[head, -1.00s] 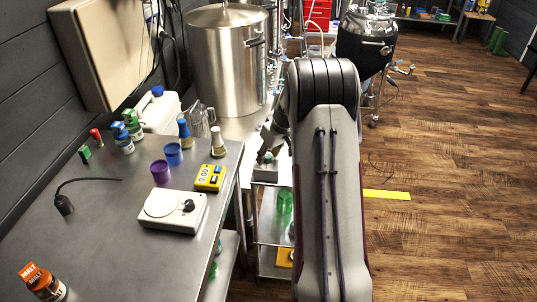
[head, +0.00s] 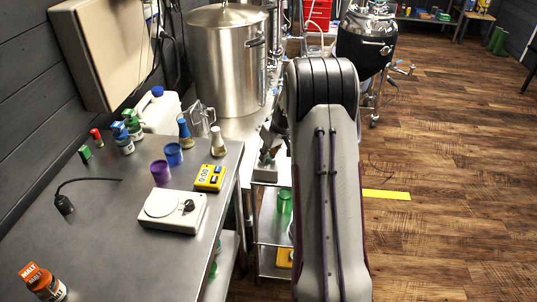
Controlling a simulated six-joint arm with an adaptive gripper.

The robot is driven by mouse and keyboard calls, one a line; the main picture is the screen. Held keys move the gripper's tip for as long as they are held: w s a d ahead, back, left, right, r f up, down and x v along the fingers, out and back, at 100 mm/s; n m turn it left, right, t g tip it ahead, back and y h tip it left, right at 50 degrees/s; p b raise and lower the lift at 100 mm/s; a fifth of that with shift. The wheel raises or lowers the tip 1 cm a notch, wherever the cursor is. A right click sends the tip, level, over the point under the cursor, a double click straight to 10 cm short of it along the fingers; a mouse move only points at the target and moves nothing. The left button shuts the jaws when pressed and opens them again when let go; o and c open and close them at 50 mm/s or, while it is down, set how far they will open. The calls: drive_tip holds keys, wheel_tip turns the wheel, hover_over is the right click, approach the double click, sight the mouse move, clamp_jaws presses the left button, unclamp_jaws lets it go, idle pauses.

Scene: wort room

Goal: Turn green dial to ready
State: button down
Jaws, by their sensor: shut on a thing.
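My gripper (head: 268,155) shows in part at the left of my arm, which covers much of it. It points down at a small light grey box (head: 264,175) on top of the metal cart beyond the steel table. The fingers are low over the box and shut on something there. The green dial is too small and too covered to make out; it appears to be between the fingers. The dial's marks, including ready, cannot be read.
The steel table (head: 110,225) on the left bears a white scale (head: 172,211), a yellow timer (head: 210,178), cups and bottles. A green container (head: 285,201) stands on the cart's lower shelf. A big steel kettle (head: 228,60) is behind.

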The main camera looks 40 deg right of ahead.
drive_tip(key=shift+a+m+h, duration=0.1)
drive_tip(key=shift+m+h, duration=0.2)
drive_tip(key=shift+m, duration=0.6)
drive_tip(key=shift+m+g+h, duration=0.3)
drive_tip(key=shift+m+h, duration=0.2)
drive_tip(key=shift+m, duration=0.9)
drive_tip(key=shift+w+a+m+g+h, duration=0.1)
drive_tip(key=shift+m+g+h, duration=0.25)
drive_tip(key=shift+m, duration=0.85)
drive_tip(key=shift+a+m+g+h, duration=0.1)
drive_tip(key=shift+m+g+h, duration=0.25)
drive_tip(key=shift+m, duration=0.85)
drive_tip(key=shift+w+f+m+g+h, duration=0.1)
drive_tip(key=shift+m+g+h, duration=0.4)
drive_tip(key=shift+m, duration=1.6)
drive_tip(key=shift+w+m+g, duration=0.1)
drive_tip(key=shift+m+g, duration=0.8)
drive_tip(key=shift+m, duration=1.4)
drive_tip(key=c, duration=1.8)
unclamp_jaws()
drive_tip(key=shift+c, duration=0.2)
